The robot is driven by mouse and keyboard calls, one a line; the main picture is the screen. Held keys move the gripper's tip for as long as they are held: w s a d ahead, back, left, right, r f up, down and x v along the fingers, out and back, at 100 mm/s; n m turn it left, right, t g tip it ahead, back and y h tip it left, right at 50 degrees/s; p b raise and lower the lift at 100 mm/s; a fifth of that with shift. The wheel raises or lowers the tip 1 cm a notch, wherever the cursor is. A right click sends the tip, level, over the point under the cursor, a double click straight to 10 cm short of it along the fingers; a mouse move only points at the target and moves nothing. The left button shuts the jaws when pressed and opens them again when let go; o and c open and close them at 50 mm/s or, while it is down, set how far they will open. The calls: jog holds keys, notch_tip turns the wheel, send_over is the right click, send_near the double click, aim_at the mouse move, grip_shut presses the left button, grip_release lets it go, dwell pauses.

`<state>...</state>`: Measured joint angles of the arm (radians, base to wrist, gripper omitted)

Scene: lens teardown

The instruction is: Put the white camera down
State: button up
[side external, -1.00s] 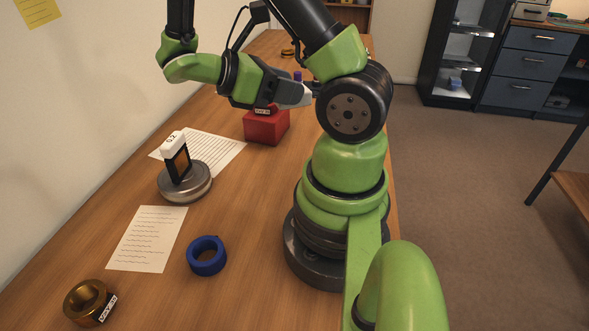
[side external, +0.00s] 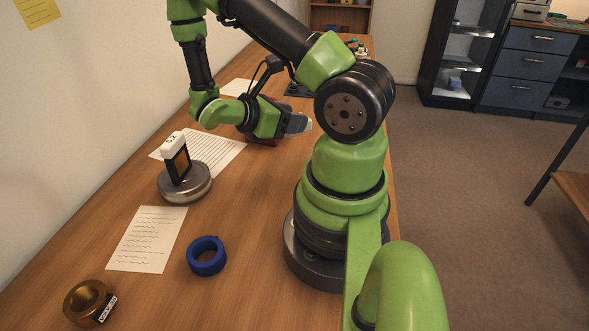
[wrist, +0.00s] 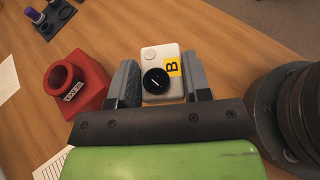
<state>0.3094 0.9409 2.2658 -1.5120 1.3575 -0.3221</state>
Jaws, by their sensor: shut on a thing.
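The white camera (wrist: 162,72) has a black round lens and a yellow label with a "B". In the wrist view it sits between the two grey fingers of my gripper (wrist: 161,80), which is shut on it. In the side view my gripper (side external: 300,123) is low over the back part of the table, and the camera cannot be made out there. Whether the camera touches the wood is not clear.
A red block with a round socket (wrist: 88,92) stands just left of my gripper. A dark tray with a purple piece (wrist: 34,14) lies beyond. A grey round stand (side external: 188,187) holds an upright framed piece. Blue tape (side external: 206,256) and a brass ring (side external: 86,300) lie nearer.

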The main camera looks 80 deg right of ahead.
aim_at(290, 172)
notch_tip(290, 172, down, 10)
jog(key=shift+f, duration=0.25)
dwell(0.3)
jog(key=o, duration=0.9)
jog(key=shift+f, duration=0.15)
jog(key=shift+o, duration=0.2)
